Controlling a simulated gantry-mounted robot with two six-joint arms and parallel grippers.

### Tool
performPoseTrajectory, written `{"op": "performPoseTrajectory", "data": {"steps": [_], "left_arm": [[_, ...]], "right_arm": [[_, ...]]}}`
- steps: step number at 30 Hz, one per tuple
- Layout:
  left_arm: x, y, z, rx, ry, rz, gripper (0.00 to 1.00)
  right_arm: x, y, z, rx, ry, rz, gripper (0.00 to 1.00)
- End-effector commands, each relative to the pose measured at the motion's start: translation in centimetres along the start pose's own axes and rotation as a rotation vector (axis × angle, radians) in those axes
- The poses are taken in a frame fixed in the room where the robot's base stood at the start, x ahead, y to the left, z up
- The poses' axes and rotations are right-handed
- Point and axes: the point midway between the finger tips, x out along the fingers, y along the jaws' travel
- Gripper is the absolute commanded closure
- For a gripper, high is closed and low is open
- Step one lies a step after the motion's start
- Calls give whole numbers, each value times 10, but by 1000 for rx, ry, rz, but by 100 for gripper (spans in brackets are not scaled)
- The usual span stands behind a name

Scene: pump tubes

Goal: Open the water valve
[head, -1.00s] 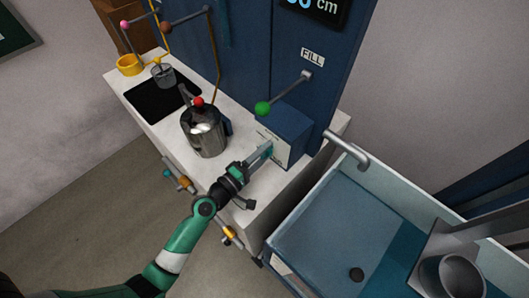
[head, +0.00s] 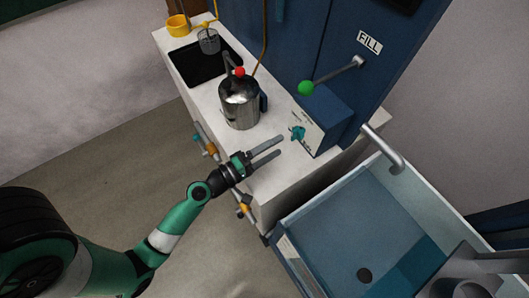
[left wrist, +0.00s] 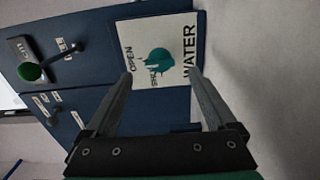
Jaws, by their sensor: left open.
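The water valve is a small teal knob (head: 298,133) on the white front panel of a blue box (head: 328,118) on the counter. In the left wrist view the knob (left wrist: 158,60) sits between the words OPEN and SHUT, with WATER printed to the right on the panel (left wrist: 183,25). My left gripper (head: 281,146) is open and empty, just in front of the knob and apart from it. In the left wrist view its fingertips (left wrist: 161,74) lie on either side of the knob. The knob's exact setting is hard to read.
A steel kettle (head: 240,108) with a red top stands on the white counter (head: 275,177), left of the box. A green-ended lever (head: 306,88) hangs above the box, near a FILL sign (head: 369,42). A blue basin (head: 345,225) with a grey spout (head: 384,150) lies to the right.

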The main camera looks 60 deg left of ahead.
Motion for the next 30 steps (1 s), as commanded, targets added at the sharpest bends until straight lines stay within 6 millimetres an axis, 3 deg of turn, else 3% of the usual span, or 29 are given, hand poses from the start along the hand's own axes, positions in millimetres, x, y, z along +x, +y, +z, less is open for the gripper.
{"op": "performPoseTrajectory", "data": {"steps": [3,9,26,28,30], "left_arm": [[-24,-3,-1,-2,3,-2,10],[-39,0,0,0,0,1,10],[-38,1,2,1,-7,1,10],[-31,9,9,9,-31,20,10],[-15,32,16,33,-66,75,10]], "right_arm": [[-5,0,5,0,0,0,50],[-7,0,6,0,0,0,50],[-6,0,6,0,0,0,50],[-6,0,5,0,0,0,50],[-5,0,4,0,0,0,50]]}}
